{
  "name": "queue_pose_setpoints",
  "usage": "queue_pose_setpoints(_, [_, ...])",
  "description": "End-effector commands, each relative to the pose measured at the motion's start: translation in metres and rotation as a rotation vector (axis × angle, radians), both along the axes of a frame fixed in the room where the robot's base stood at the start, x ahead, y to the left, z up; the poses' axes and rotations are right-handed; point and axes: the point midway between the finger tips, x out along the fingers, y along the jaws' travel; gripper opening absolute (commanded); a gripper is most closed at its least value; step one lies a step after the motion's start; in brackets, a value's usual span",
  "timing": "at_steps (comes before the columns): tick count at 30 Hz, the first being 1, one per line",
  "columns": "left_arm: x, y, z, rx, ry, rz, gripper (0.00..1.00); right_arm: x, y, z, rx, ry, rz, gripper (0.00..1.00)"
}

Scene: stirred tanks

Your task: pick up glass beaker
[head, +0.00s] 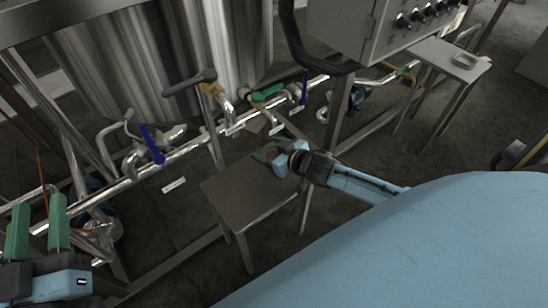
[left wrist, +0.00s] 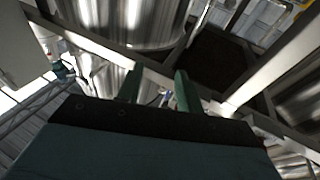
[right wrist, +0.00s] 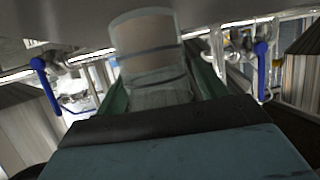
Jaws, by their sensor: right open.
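The glass beaker (right wrist: 148,48) is clear and shows in the right wrist view, between the two green fingers of my right gripper (right wrist: 160,82). The fingers stand apart on either side of it, and I cannot tell if either touches it. In the head view my right gripper (head: 270,151) is over the far part of a small metal table (head: 243,201), where I cannot make out the beaker clearly. My left gripper (head: 38,212) is open and empty at the lower left, far from the table. Its parted fingers also show in the left wrist view (left wrist: 158,82).
A large steel tank (head: 155,60) stands behind pipes with a blue-handled valve (head: 152,144). A control box (head: 385,25) hangs at the upper right. A second small table (head: 440,55) holds a shallow dish (head: 466,61). Floor shows around the near table.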

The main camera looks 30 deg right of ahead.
Motion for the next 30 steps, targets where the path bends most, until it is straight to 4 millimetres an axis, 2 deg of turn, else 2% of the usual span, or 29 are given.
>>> queue_pose_setpoints(4, [0.000, 0.000, 0.000, 0.000, 0.001, 0.000, 0.36, 0.000, 0.000, 0.000, 0.000, 0.000, 0.000, 0.70])
queue_pose_setpoints(15, [0.000, 0.000, 0.000, 0.001, 0.002, 0.001, 0.36, 0.000, 0.000, 0.000, 0.000, 0.000, 0.000, 0.21])
queue_pose_setpoints(17, [0.000, 0.000, 0.000, 0.001, 0.002, 0.001, 0.36, 0.000, 0.000, 0.000, 0.000, -0.001, 0.000, 0.16])
queue_pose_setpoints(26, [0.001, 0.000, -0.001, 0.005, 0.013, 0.001, 0.36, 0.000, 0.000, 0.002, 0.000, 0.000, 0.000, 0.16])
queue_pose_setpoints(30, [0.002, 0.002, -0.012, 0.023, 0.076, 0.004, 0.36, 0.000, 0.000, 0.006, 0.000, -0.001, 0.000, 0.16])
